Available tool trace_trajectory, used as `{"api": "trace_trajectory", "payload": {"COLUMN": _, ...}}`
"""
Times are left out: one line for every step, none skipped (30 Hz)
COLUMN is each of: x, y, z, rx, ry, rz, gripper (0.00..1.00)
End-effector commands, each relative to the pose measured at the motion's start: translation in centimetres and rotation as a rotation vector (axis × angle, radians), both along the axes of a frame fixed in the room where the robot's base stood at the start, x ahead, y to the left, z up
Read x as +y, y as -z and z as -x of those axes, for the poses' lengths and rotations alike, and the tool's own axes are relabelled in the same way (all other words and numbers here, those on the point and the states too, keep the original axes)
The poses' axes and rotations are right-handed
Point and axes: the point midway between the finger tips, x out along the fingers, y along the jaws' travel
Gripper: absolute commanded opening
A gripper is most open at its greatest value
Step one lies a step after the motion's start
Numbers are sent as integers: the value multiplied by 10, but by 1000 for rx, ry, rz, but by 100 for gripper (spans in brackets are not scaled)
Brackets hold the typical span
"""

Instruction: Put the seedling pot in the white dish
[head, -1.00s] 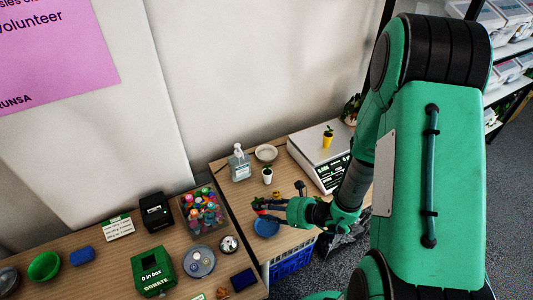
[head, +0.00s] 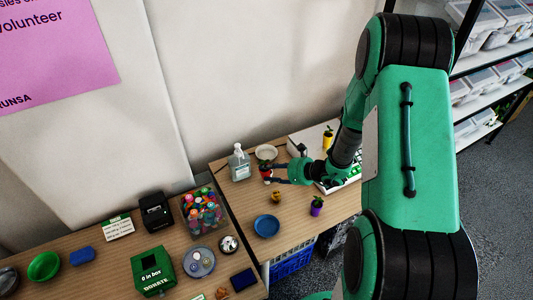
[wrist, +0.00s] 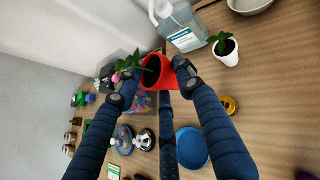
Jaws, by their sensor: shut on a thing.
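My gripper (wrist: 160,74) is shut on a red seedling pot (wrist: 156,82) with dark soil and a green sprout, held off the table. In the head view the red pot (head: 266,170) shows small at my fingertips, just in front of the white dish (head: 266,152). The white dish also shows partly at the top right of the wrist view (wrist: 250,8), cut by the frame edge, and looks empty in the head view. A white seedling pot (wrist: 226,52) stands near the dish; my gripper mostly hides it in the head view.
A sanitizer bottle (head: 239,163) stands left of the dish. A scale (head: 312,146) bearing a yellow seedling pot (head: 328,141) is to its right. A blue dish (head: 266,226), a small yellow-brown object (head: 276,197) and a purple seedling pot (head: 317,207) are nearer the front.

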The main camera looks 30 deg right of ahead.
Motion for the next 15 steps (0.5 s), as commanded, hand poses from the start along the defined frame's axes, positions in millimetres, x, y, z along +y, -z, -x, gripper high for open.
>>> {"api": "trace_trajectory", "payload": {"x": -9, "y": 1, "z": -16, "rx": 3, "ry": 8, "rz": -5, "gripper": 0}}
{"api": "trace_trajectory", "payload": {"x": -14, "y": 1, "z": -24, "rx": 6, "ry": 15, "rz": -9, "gripper": 0}}
{"api": "trace_trajectory", "payload": {"x": -21, "y": 1, "z": -36, "rx": 11, "ry": 25, "rz": -14, "gripper": 0}}
{"api": "trace_trajectory", "payload": {"x": -27, "y": 1, "z": -44, "rx": 13, "ry": 31, "rz": -17, "gripper": 0}}
{"api": "trace_trajectory", "payload": {"x": -32, "y": 2, "z": -53, "rx": 15, "ry": 38, "rz": -22, "gripper": 0}}
{"api": "trace_trajectory", "payload": {"x": -39, "y": 1, "z": -65, "rx": 18, "ry": 47, "rz": -27, "gripper": 0}}
{"api": "trace_trajectory", "payload": {"x": -44, "y": 2, "z": -73, "rx": 21, "ry": 54, "rz": -32, "gripper": 0}}
{"api": "trace_trajectory", "payload": {"x": -49, "y": 1, "z": -82, "rx": 23, "ry": 61, "rz": -36, "gripper": 0}}
{"api": "trace_trajectory", "payload": {"x": -56, "y": 1, "z": -93, "rx": 26, "ry": 70, "rz": -41, "gripper": 0}}
{"api": "trace_trajectory", "payload": {"x": -61, "y": 1, "z": -102, "rx": 28, "ry": 79, "rz": -45, "gripper": 0}}
{"api": "trace_trajectory", "payload": {"x": -66, "y": 1, "z": -111, "rx": 30, "ry": 85, "rz": -49, "gripper": 0}}
{"api": "trace_trajectory", "payload": {"x": -72, "y": 1, "z": -122, "rx": 33, "ry": 93, "rz": -55, "gripper": 0}}
{"api": "trace_trajectory", "payload": {"x": -76, "y": 1, "z": -131, "rx": 34, "ry": 101, "rz": -60, "gripper": 0}}
{"api": "trace_trajectory", "payload": {"x": -81, "y": 1, "z": -139, "rx": 36, "ry": 107, "rz": -64, "gripper": 0}}
{"api": "trace_trajectory", "payload": {"x": -87, "y": 1, "z": -151, "rx": 39, "ry": 117, "rz": -69, "gripper": 0}}
